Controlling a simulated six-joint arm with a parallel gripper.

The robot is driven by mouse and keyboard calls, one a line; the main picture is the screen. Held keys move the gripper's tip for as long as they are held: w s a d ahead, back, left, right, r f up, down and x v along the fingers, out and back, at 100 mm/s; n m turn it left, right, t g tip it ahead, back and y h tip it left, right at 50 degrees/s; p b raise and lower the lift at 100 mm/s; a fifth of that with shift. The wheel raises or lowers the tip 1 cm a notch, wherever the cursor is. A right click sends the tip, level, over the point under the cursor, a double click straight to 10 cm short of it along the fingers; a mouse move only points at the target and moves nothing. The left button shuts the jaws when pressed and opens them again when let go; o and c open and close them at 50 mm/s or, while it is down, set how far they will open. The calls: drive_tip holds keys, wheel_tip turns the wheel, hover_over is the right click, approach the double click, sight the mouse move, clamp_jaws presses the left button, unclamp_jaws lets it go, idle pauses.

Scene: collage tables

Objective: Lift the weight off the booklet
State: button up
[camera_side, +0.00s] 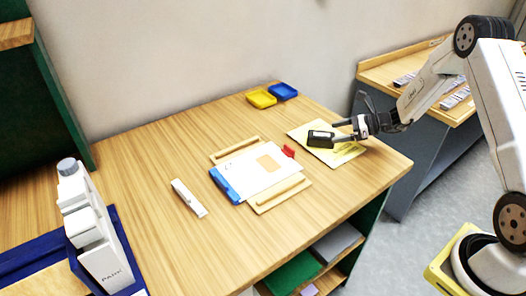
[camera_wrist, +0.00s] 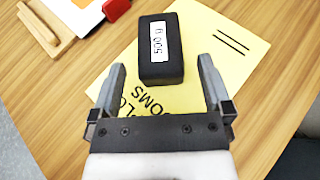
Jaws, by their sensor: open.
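The weight is a black block (camera_wrist: 160,62) with a white label reading "500 g". It rests on the yellow booklet (camera_wrist: 225,50), which lies flat on the wooden table; dark printed letters show near my fingers. In the side view the weight (camera_side: 320,139) sits on the left part of the booklet (camera_side: 347,153). My gripper (camera_wrist: 161,82) is open, with one finger to the left of the weight's near end and one to the right. The fingers are apart from the weight. In the side view my gripper (camera_side: 335,131) reaches in from the right; contact there is hard to judge.
A white sheet with a blue clip (camera_side: 224,186) lies between wooden bars left of the booklet, with a red piece (camera_side: 288,151) beside it. Yellow (camera_side: 261,98) and blue (camera_side: 284,91) trays stand at the back. A white stick (camera_side: 188,198) lies at front left.

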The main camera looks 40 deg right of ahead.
sight(323, 134)
drive_tip(key=shift+x, duration=1.75)
drive_tip(key=shift+r, duration=0.15)
clamp_jaws()
